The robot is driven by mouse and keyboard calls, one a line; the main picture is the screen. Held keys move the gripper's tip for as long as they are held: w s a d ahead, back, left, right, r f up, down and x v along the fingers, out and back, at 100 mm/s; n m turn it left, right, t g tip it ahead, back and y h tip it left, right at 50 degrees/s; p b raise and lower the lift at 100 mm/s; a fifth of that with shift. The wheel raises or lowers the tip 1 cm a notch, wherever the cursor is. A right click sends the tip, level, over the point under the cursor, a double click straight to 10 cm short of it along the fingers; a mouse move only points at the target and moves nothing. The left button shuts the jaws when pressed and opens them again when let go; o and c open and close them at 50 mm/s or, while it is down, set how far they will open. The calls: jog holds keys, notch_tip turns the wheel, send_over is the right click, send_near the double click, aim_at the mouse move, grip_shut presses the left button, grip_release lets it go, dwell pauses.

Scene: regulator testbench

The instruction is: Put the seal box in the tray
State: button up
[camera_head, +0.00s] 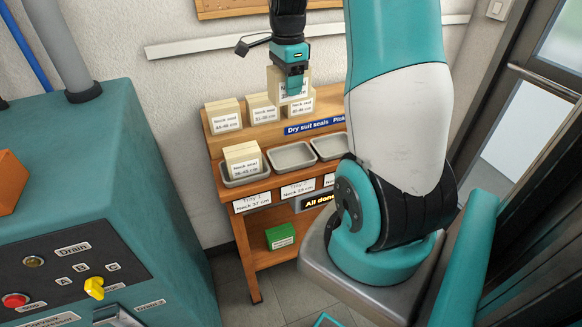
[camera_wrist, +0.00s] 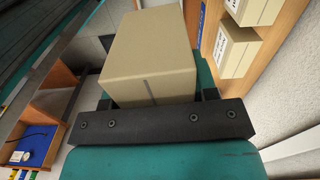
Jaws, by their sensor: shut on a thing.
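My gripper (camera_head: 293,84) is shut on a beige seal box (camera_head: 274,82) with a white label, held above the upper shelf of the wooden rack. The held box fills the upper middle of the wrist view (camera_wrist: 150,60), between the fingers. Its label is mostly covered in the head view. A grey tray (camera_head: 293,166) in the middle of the lower shelf is empty. The left tray (camera_head: 228,182) holds a seal box (camera_head: 243,157). The right tray (camera_head: 330,158) is partly hidden by my arm, and its visible part looks empty.
More labelled seal boxes (camera_head: 223,116) stand on the rack's upper shelf, just below the held box. A green box (camera_head: 281,236) lies on the bottom shelf. A teal console (camera_head: 80,200) is at the left, and a glass door (camera_head: 530,120) at the right.

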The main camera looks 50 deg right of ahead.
jog(key=shift+s+d+f+m, duration=0.15)
jog(key=shift+s+d+m, duration=0.1)
jog(key=shift+m, duration=0.05)
notch_tip(320, 180, down, 19)
jog(key=shift+f+p, duration=0.15)
jog(key=shift+p, duration=1.1)
jog(key=shift+f, duration=0.25)
jog(key=o, duration=1)
jog(key=shift+r, duration=0.1)
jog(key=shift+c, duration=0.2)
jog(key=shift+r, duration=0.1)
